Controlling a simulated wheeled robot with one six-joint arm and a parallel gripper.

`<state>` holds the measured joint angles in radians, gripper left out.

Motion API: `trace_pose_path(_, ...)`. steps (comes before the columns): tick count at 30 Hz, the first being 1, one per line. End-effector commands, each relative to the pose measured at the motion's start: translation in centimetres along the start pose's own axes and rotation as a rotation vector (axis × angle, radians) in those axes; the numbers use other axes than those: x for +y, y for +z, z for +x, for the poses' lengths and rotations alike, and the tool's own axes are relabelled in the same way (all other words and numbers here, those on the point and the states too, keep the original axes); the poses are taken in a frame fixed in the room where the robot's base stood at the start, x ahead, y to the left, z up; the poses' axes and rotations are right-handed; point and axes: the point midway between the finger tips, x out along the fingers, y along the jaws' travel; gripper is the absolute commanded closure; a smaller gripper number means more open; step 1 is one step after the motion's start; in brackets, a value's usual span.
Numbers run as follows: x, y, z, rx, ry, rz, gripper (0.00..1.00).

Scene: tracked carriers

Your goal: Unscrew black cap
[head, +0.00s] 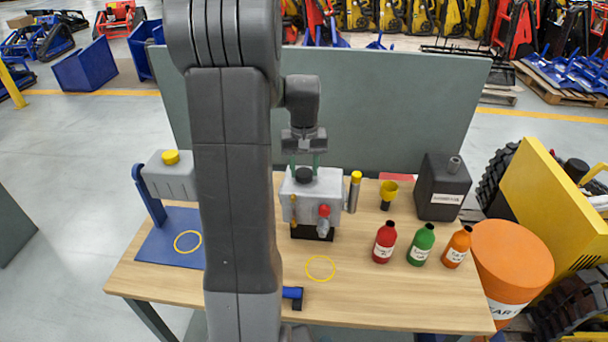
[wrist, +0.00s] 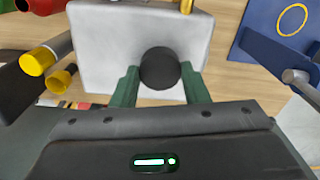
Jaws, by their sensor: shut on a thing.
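The black cap (head: 304,174) sits on top of the grey box-shaped unit (head: 328,189) in the middle of the table. In the wrist view the round black cap (wrist: 160,68) lies between the two green fingers of my gripper (wrist: 160,85). My gripper (head: 304,165) points down from above and is shut on the cap. The cap appears seated on the unit's top face; whether its thread is loosened cannot be told. My arm hides part of the table to the left of the unit.
Red (head: 384,242), green (head: 421,244) and orange (head: 458,247) bottles stand on the right. A black canister (head: 443,187), a yellow funnel (head: 389,190) and a yellow-capped cylinder (head: 354,191) stand near the unit. A yellow ring (head: 320,268) marks bare tabletop in front. A grey panel (head: 400,110) rises behind.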

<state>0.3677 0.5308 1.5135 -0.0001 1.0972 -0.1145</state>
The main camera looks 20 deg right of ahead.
Motion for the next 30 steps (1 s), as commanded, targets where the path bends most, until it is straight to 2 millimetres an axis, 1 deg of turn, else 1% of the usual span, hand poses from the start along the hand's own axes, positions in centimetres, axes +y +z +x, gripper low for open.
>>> trace_pose_path(4, 0.00, 0.00, 0.01, 0.000, 0.000, -0.011, 0.85)
trace_pose_path(7, 0.00, 0.00, 0.01, 0.000, 0.000, -0.078, 0.85)
trace_pose_path(24, 0.00, 0.01, 0.02, 0.000, 0.000, -0.710, 0.85)
trace_pose_path(27, 0.00, 0.01, 0.02, 0.000, 0.000, -0.797, 0.85)
trace_pose_path(30, 0.00, 0.01, 0.03, 0.000, 0.000, -0.844, 0.85)
